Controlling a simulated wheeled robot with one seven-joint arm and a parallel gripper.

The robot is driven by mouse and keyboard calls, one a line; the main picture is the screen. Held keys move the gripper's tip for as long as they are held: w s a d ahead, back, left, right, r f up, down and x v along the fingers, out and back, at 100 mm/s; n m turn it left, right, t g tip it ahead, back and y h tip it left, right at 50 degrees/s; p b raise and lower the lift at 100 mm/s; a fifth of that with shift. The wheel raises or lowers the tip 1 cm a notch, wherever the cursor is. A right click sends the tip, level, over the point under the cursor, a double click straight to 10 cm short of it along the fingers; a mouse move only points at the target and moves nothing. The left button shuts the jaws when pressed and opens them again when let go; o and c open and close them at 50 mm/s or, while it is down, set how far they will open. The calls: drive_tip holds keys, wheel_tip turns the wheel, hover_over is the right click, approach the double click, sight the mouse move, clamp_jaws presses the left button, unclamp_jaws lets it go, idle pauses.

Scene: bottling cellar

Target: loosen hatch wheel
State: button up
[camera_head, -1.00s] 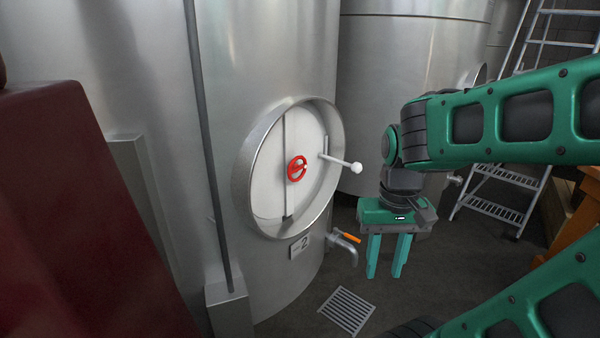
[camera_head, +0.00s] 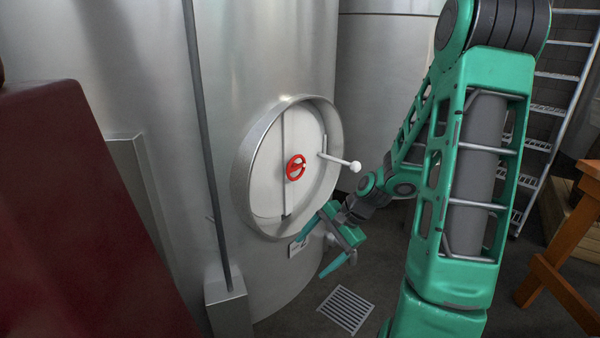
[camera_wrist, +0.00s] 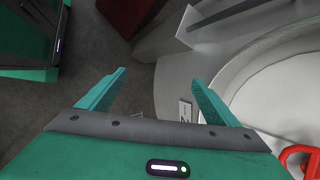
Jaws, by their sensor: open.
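The red hatch wheel (camera_head: 296,167) sits at the middle of the round white hatch door (camera_head: 268,190) on the steel tank. A dark upright bar crosses the door behind the wheel. Part of the red wheel shows at the lower right edge of the wrist view (camera_wrist: 302,158). My gripper (camera_head: 325,258) is open and empty, below and right of the wheel, near the hatch's lower right rim and apart from the wheel. In the wrist view my gripper's fingers (camera_wrist: 155,92) are spread with nothing between them.
A lever with a white ball knob (camera_head: 355,167) sticks out right of the wheel. A number plate (camera_head: 297,247) is below the hatch, partly covered by my gripper. A floor grate (camera_head: 345,309) lies below. A dark red block (camera_head: 85,220) fills the left foreground. A ladder (camera_head: 560,110) stands right.

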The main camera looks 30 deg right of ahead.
drive_tip(key=w+m+t+y, duration=0.2)
drive_tip(key=w+m+t, duration=0.1)
drive_tip(key=w+m, duration=0.15)
drive_tip(key=m+t+h, duration=0.2)
drive_tip(key=m+t, duration=0.8)
drive_tip(key=m, duration=0.2)
approach(298, 167)
drive_tip(key=x, duration=0.8)
drive_tip(key=c, duration=1.1)
